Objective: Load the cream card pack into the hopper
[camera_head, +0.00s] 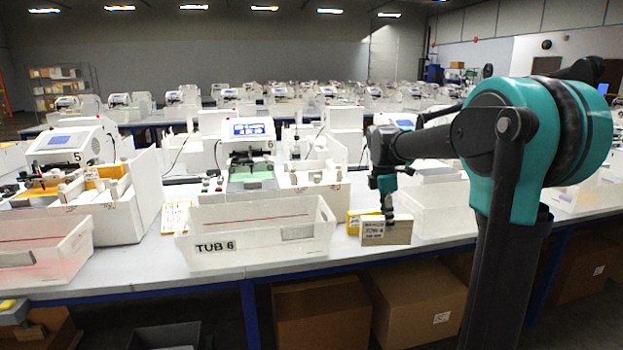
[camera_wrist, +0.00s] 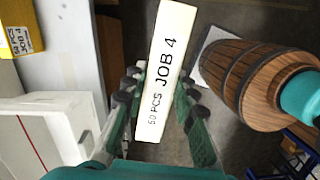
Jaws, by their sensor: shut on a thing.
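My gripper (camera_head: 388,214) is shut on a card pack (camera_head: 399,234), held upright by its upper part near the front edge of the table, right of the tub. In the head view its front is tan with a pale printed label. In the wrist view the pack (camera_wrist: 163,72) shows a cream-white edge reading "50 PCS JOB 4", between the fingers on both sides. The plotter marked 6 (camera_head: 250,131) stands behind the tub, with a lit screen and a green sheet. I cannot tell for certain which part is the hopper; white box-like parts (camera_head: 318,196) stand right of the plotter.
A white tub labelled "TUB 6" (camera_head: 265,246) stands left of the pack. A yellow pack (camera_head: 353,222) lies just behind the held pack; it also shows in the wrist view (camera_wrist: 17,28). Plotter 5 (camera_head: 70,145) is at left. Cardboard boxes (camera_head: 322,312) stand under the table.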

